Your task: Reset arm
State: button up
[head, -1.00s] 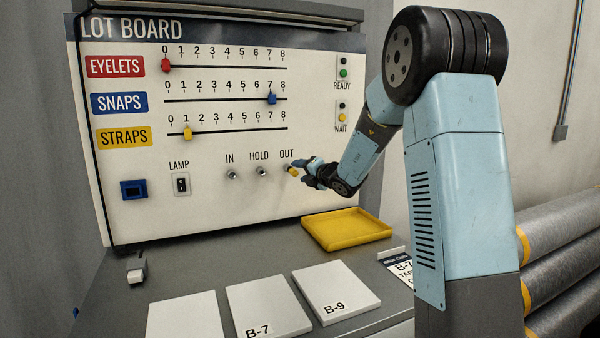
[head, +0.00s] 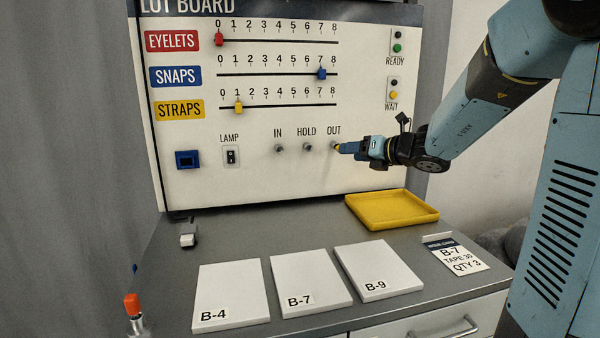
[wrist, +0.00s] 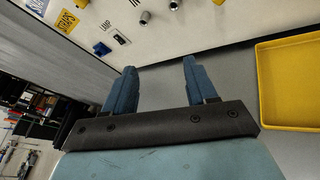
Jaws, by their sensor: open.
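My gripper (head: 348,148) is in front of the lot board (head: 365,172), beside the OUT peg (head: 335,145) in the head view. A small yellow piece (head: 337,149) shows at that peg, next to the fingertips; contact cannot be told in this view. In the wrist view my gripper (wrist: 159,66) has its two blue fingers apart, with nothing between them. Metal pegs (wrist: 145,17) show beyond the fingers, and a bit of yellow (wrist: 218,2) is at the top edge. My arm reaches in from the right.
A yellow tray (head: 392,222) lies on the grey bench (head: 300,232) below my gripper. White B-4 (head: 232,288), B-7 (head: 310,275) and B-9 (head: 380,265) plates lie in front.

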jog(key=s+a+f+n+g+h, duration=0.1)
jog(key=s+a+n+g, duration=0.15)
jog(key=s+n, duration=0.65)
jog(key=s+a+n+g+h, duration=0.15)
jog(key=s+n+g, duration=0.25)
jog(key=s+n, duration=0.5)
jog(key=s+d+f+n+h, duration=0.3)
jog(key=s+d+n+h, duration=0.4)
jog(key=s+n, duration=0.7)
jog(key=d+n, duration=0.1)
jog(key=d, duration=0.1)
jog(key=shift+s+d+n, duration=0.35)
jog(key=shift+n, duration=0.05)
